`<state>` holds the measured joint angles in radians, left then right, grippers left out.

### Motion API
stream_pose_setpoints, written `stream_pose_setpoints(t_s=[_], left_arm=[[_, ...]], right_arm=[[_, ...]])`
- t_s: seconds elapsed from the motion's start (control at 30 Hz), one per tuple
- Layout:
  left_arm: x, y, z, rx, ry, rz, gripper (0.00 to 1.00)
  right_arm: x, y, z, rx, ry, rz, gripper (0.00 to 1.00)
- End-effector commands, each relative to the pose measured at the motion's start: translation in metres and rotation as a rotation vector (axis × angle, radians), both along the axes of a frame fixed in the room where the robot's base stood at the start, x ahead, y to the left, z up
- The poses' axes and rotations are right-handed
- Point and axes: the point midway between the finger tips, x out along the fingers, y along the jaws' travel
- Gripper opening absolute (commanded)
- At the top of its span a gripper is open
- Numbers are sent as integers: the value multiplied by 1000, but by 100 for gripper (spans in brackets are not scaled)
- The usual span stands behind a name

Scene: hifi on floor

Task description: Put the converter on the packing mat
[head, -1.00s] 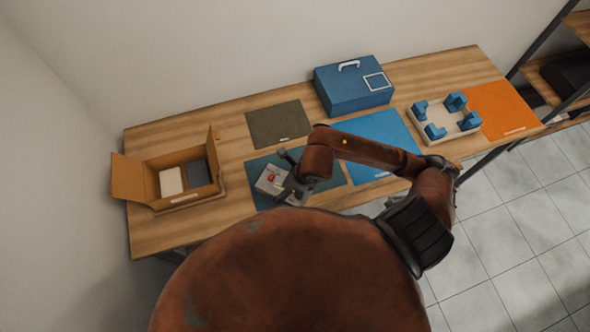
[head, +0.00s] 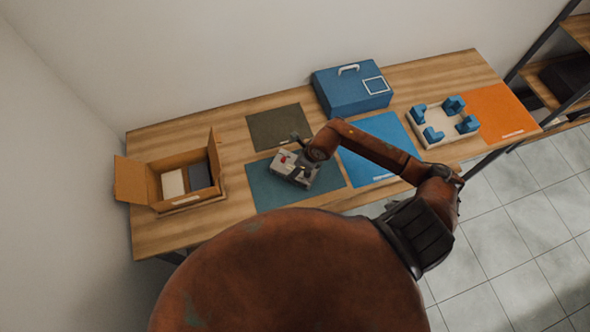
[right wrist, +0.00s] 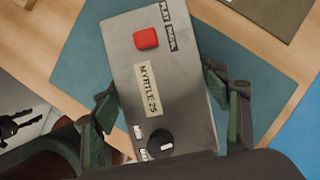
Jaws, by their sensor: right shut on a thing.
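The converter appears to be the grey box (head: 288,168) with a red button and a dark knob. In the right wrist view the converter (right wrist: 160,85) carries a label reading "MYRTLE-25". My right gripper (right wrist: 165,108) is shut on it, with a finger on each long side. In the head view the right gripper (head: 305,165) and the box are over the teal mat (head: 265,190); I cannot tell the height. Other mats are olive (head: 280,127), blue (head: 372,165) and orange (head: 500,110). Their labels are too small to read, so I cannot tell which is the packing mat. My left gripper does not show.
An open cardboard box (head: 131,183) with a white and a dark item stands at the left. A blue case (head: 350,92) with a handle stands at the back. A pale tray (head: 440,122) with blue corner blocks is between the blue and orange mats.

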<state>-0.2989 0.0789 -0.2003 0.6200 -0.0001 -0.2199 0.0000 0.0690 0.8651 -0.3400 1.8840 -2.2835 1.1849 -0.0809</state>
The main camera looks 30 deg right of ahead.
Motion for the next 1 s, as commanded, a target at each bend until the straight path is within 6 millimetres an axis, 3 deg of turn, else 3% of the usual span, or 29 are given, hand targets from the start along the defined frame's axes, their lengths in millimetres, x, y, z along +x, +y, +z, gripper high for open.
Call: stream_pose_setpoints(t_s=[0.23,0.57,0.6,0.83,1.0], left_arm=[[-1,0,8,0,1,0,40],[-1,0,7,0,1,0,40],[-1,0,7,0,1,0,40],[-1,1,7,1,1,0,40],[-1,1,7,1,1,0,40]], right_arm=[[1,0,-25,1,-2,-1,10],[1,0,-29,0,-4,-1,10],[-1,0,-31,-2,1,0,70],[-1,0,-31,-2,1,0,86],[-1,0,-31,-2,1,0,86]])
